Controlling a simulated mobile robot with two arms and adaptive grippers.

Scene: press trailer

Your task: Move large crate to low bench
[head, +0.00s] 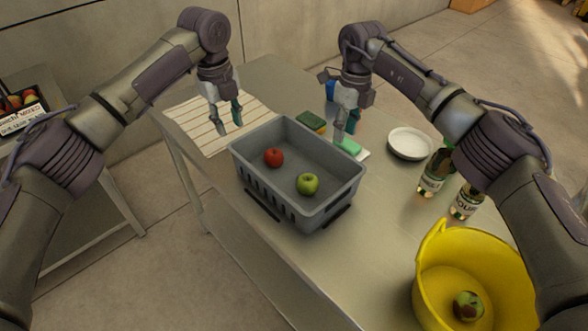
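The large crate (337,202) is grey with slotted sides and sits on the metal table (385,255) in the middle of the head view. A red apple (273,157) and a green apple (307,184) lie inside it. My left gripper (226,118) is above the table beyond the crate's left corner, fingers pointing down, apart from each other and empty. My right gripper (341,128) is near the crate's far right side, pointing down. Whether it touches the rim or how far its fingers are apart is unclear. Which surface is the low bench is unclear.
A striped cloth (190,120) lies left of the crate. A sponge (311,122), a white bowl (410,143) and two bottles (434,172) (466,200) stand behind and right. A yellow bucket (440,270) holds an apple. Another table (75,205) with a fruit box is at left.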

